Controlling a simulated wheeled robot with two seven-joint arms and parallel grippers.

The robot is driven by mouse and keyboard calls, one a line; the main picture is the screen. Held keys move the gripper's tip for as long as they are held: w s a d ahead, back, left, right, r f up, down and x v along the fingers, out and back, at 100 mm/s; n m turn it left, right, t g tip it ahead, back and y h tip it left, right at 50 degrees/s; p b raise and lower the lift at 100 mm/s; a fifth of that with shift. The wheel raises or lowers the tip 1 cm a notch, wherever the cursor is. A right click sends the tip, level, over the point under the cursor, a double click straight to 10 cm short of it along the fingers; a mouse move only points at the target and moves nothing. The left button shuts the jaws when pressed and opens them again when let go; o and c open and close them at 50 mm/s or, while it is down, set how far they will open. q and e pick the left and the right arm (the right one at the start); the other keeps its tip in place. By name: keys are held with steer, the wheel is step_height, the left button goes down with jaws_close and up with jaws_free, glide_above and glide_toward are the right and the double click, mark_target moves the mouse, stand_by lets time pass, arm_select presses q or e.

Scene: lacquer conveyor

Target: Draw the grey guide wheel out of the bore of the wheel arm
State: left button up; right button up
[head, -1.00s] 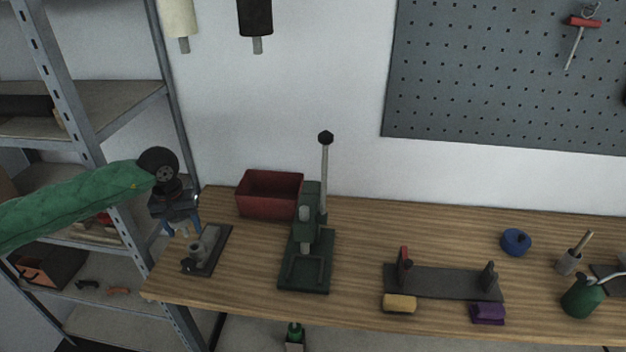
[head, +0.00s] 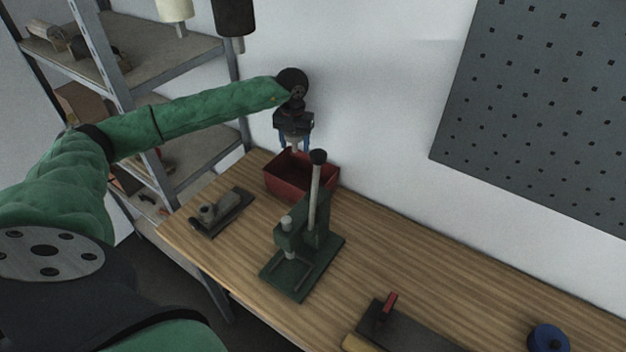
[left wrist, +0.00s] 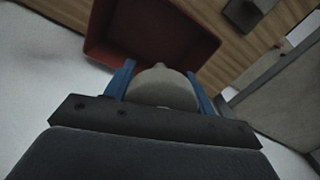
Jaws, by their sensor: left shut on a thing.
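My left gripper (head: 295,143) is shut on the grey guide wheel, which shows as a pale grey rounded piece (left wrist: 162,88) between the blue fingers in the left wrist view. The gripper holds it in the air over the red bin, clear of the wheel arm. The grey wheel arm (head: 212,213) lies on a dark base plate (head: 236,203) at the left end of the bench; part of it also shows in the left wrist view (left wrist: 243,13). The inside of its bore cannot be made out. My right gripper is out of view.
The open red bin (head: 283,184) stands against the wall, beneath the gripper. A green lever press (head: 290,278) with a tall handle stands just in front of it. A metal shelf (head: 185,60) is at the left.

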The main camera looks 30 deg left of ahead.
mark_target(295, 151)
arm_select(q)
steer(key=shift+s+f, duration=0.15)
steer(key=shift+f, duration=0.5)
step_height(295, 151, down, 3)
steer(key=shift+f, duration=0.2)
steer(key=shift+f+p, duration=0.3)
steer(key=shift+f, duration=0.1)
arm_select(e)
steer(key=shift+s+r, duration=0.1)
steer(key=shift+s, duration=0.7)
arm_select(q)
steer(key=o, duration=1)
steer(key=shift+c, duration=0.2)
steer(key=shift+o, duration=0.9)
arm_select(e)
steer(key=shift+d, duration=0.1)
